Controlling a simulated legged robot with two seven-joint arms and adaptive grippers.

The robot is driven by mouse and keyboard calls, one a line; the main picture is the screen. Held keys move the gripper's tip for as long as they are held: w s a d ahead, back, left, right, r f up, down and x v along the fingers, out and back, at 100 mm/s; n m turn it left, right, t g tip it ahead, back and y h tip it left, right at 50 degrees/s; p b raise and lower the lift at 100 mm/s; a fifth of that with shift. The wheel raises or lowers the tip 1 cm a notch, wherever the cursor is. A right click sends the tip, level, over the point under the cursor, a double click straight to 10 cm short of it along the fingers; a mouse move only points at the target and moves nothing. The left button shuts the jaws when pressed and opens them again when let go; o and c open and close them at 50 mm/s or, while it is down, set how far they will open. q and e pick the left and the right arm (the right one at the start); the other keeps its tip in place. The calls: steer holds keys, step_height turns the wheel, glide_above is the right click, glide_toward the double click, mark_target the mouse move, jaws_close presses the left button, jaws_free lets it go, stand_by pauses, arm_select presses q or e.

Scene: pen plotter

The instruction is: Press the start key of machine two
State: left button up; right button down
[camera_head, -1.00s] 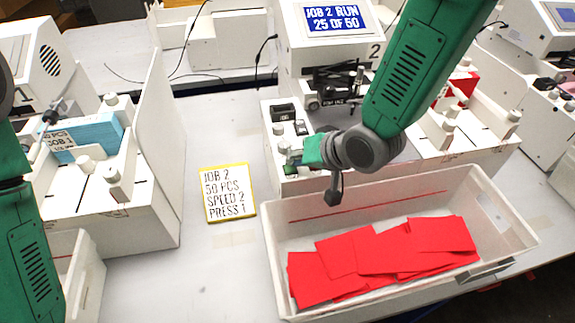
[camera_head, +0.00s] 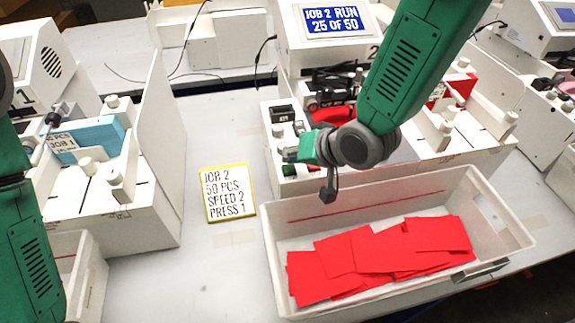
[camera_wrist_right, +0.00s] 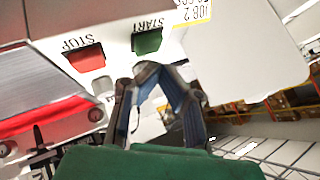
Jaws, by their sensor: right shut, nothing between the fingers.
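Machine two (camera_head: 292,52) stands at the back centre, its screen (camera_head: 335,18) reading "JOB 2 RUN 25 OF 50". In the right wrist view, its green START key (camera_wrist_right: 147,41) sits beside the red STOP key (camera_wrist_right: 86,58). My right gripper (camera_wrist_right: 160,72) is shut and empty, its tips just below the START key in the picture; I cannot tell whether they touch it. In the head view the right gripper (camera_head: 292,154) is over the machine's front left panel and hides part of it. My left arm shows at the left edge, its gripper out of view.
A white bin (camera_head: 500,245) with several red sheets (camera_head: 360,250) stands in front of machine two. A yellow-edged job card (camera_head: 228,193) lies on the table to its left. Machine one (camera_head: 35,75) with blue cards (camera_head: 95,135) stands at left.

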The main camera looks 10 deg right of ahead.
mark_target(292, 168)
steer(key=shift+d+r+p, duration=0.15)
steer(key=shift+r+p, duration=2)
steer(key=shift+r, duration=0.4)
steer(key=shift+f, duration=0.1)
steer(key=shift+s, duration=0.1)
